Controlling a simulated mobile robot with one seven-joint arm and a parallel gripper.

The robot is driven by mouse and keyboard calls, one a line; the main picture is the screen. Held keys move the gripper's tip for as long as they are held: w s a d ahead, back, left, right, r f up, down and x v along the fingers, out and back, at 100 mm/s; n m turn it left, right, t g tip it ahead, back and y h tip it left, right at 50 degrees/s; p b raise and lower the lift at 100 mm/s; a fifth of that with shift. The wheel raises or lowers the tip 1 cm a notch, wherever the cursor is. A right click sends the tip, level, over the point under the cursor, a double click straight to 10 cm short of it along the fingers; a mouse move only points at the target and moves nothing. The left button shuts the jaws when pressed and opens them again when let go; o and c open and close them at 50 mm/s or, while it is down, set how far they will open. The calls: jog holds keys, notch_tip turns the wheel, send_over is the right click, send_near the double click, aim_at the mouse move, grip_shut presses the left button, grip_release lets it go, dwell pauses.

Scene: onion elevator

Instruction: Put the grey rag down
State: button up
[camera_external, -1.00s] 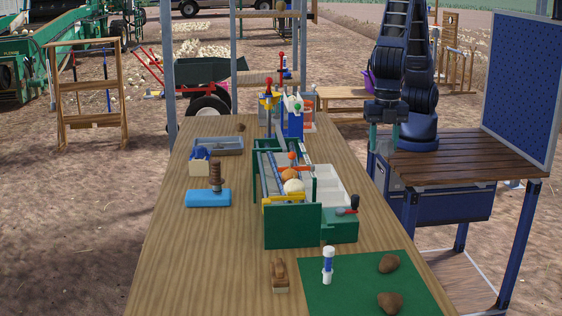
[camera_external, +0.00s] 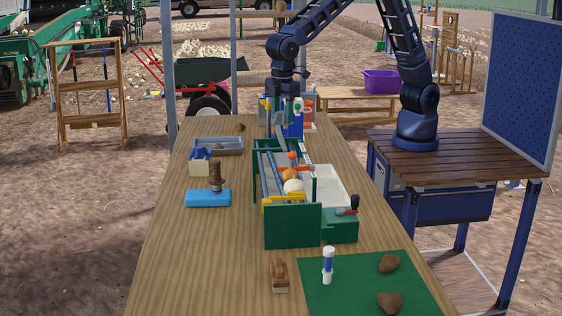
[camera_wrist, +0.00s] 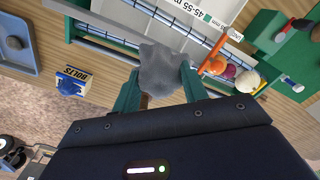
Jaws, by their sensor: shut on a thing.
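The grey rag (camera_wrist: 163,68) is crumpled between the two green fingers of my gripper (camera_wrist: 158,88) in the wrist view. My gripper is shut on it. The rag hangs over the green-framed onion elevator (camera_wrist: 115,38), near its rails. In the external view my gripper (camera_external: 277,132) points down at the far end of the elevator (camera_external: 293,226), above the wooden table (camera_external: 225,262). The rag cannot be made out in that view. Whether the rag touches the elevator cannot be told.
Onions (camera_external: 293,186) sit on the elevator beside an orange piece. A grey tray (camera_external: 232,151), a bolts box (camera_external: 199,168) and a blue brush-like block (camera_external: 208,198) stand left. A green mat (camera_external: 345,292) with brown lumps is at the front. The table's left front is clear.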

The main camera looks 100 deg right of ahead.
jog(key=w+d+m, duration=0.2)
jog(key=d+m, duration=0.4)
jog(key=d, duration=1.5)
jog(key=w+d+m, duration=0.2)
jog(key=d+m, duration=0.4)
jog(key=d, duration=1.5)
jog(key=f, duration=1.9)
jog(key=shift+w+d+f, duration=0.1)
jog(key=shift+d+f, duration=0.15)
jog(key=shift+f, duration=2.75)
jog(key=o, duration=0.6)
jog(key=shift+f, duration=0.1)
jog(key=o, duration=0.4)
